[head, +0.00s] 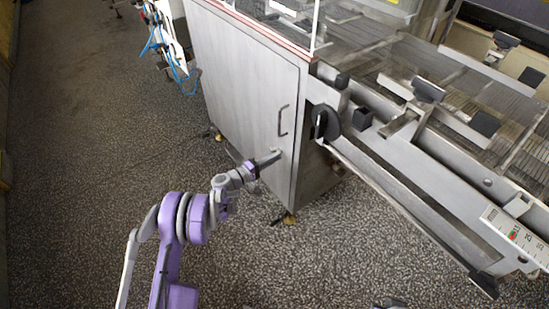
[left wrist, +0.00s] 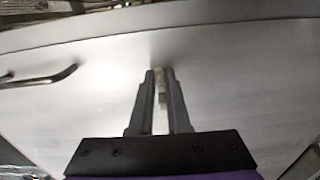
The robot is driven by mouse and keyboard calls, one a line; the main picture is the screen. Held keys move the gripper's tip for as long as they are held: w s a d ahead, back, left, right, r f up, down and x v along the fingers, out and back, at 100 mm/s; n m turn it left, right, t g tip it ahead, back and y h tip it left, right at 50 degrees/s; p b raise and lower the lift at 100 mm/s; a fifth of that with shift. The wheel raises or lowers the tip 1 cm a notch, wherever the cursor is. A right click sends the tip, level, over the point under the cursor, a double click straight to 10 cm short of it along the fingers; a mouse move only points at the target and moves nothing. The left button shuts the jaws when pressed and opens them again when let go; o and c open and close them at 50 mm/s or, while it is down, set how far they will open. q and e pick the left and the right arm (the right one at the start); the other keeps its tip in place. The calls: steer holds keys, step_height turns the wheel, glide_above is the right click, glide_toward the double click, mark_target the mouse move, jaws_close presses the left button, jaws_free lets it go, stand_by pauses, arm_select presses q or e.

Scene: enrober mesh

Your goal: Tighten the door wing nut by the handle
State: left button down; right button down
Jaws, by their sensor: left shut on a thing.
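The grey metal door (head: 245,85) of the machine cabinet is closed, with a dark D-shaped handle (head: 283,121) near its right edge. The handle also shows at the left of the left wrist view (left wrist: 40,78). My left gripper (head: 276,156) is at the door face, a little below the handle. In the left wrist view its two dark fingers (left wrist: 161,78) are shut on a small pale metal piece (left wrist: 163,97), which I take to be the wing nut. The fingers hide most of it. My right gripper cannot be made out in either view.
A conveyor with wire mesh (head: 480,90) and metal rails extends right of the cabinet. A round black part (head: 326,122) sticks out just right of the door. Blue hoses (head: 175,65) hang at the back left. The speckled floor (head: 90,130) at left is clear.

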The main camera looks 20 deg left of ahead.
arm_select(q)
steer(key=c, duration=0.9)
jaws_free()
steer(key=p+v, duration=0.1)
steer(key=v, duration=0.9)
steer(key=shift+s+a+p, duration=0.25)
steer(key=shift+s+p, duration=0.1)
steer(key=shift+p, duration=0.05)
steer(key=shift+d, duration=0.1)
